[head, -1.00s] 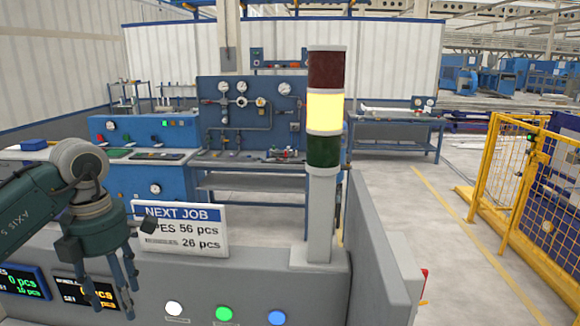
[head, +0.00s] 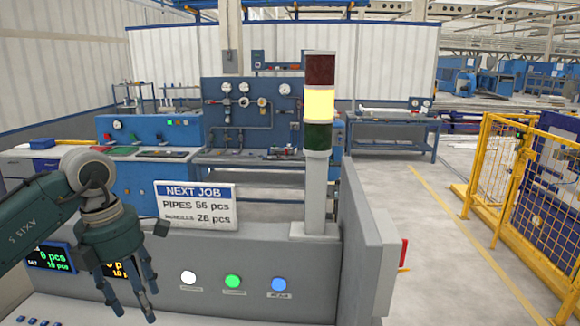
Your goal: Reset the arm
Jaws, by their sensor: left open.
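My left arm comes in from the left in the head view, dark green with "AXIS 5" written on it. My left gripper (head: 128,296) hangs fingers down in front of the grey control panel (head: 320,268). Its fingers are spread and nothing shows between them. It covers part of the two small counter displays, one green (head: 52,258) and one orange (head: 115,269). My right gripper is out of the picture. No pipes that I can make out are near the gripper.
A "NEXT JOB" sign (head: 195,205) stands on the panel, right of the gripper. A signal tower (head: 318,140) with its yellow lamp lit rises from the panel. Blue workbenches stand behind. A yellow fence (head: 505,185) is at the right, with open floor (head: 410,190) before it.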

